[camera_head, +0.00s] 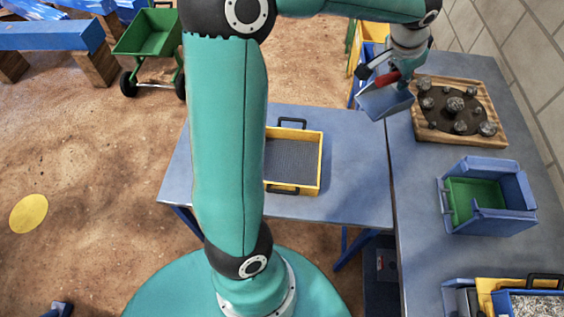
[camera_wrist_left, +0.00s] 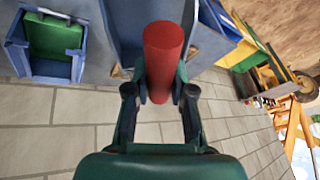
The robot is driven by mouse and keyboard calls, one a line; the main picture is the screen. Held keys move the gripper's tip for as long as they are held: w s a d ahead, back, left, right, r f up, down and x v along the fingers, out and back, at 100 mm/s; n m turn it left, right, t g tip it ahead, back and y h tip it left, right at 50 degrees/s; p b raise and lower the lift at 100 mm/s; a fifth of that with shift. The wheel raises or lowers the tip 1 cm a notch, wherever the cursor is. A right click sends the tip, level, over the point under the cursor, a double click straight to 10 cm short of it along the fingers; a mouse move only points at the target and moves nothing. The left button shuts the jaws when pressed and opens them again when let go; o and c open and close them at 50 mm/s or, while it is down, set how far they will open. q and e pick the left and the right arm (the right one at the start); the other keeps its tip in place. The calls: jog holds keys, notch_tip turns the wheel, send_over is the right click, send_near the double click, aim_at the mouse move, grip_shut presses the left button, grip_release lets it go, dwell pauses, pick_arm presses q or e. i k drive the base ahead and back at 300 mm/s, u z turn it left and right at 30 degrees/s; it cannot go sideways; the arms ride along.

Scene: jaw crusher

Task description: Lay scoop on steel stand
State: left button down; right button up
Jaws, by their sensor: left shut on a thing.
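My left gripper (camera_head: 396,72) is shut on the red handle of the scoop (camera_head: 385,101), which has a blue-grey pan. The scoop hangs over the gap between two blue-grey tables, left of the wooden tray. In the left wrist view, the red handle of the scoop (camera_wrist_left: 163,62) lies between the fingers of my left gripper (camera_wrist_left: 160,95); its pan is partly hidden behind the handle. A low blue-grey table (camera_head: 355,175) may be the steel stand; I cannot tell for sure. My right gripper is not in view.
A wooden tray (camera_head: 449,136) holds several rocks on the right-hand bench (camera_head: 418,190). A blue box with a green inside (camera_head: 508,192) stands below it. A yellow-framed sieve (camera_head: 310,184) sits on the low table, whose right part is clear. A green cart (camera_head: 148,34) stands behind.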

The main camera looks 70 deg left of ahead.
aim_at(344, 181)
jog(key=z, duration=0.15)
jog(key=k, duration=1.65)
jog(key=u, duration=0.15)
jog(key=i, duration=0.9)
jog(key=z, duration=0.1)
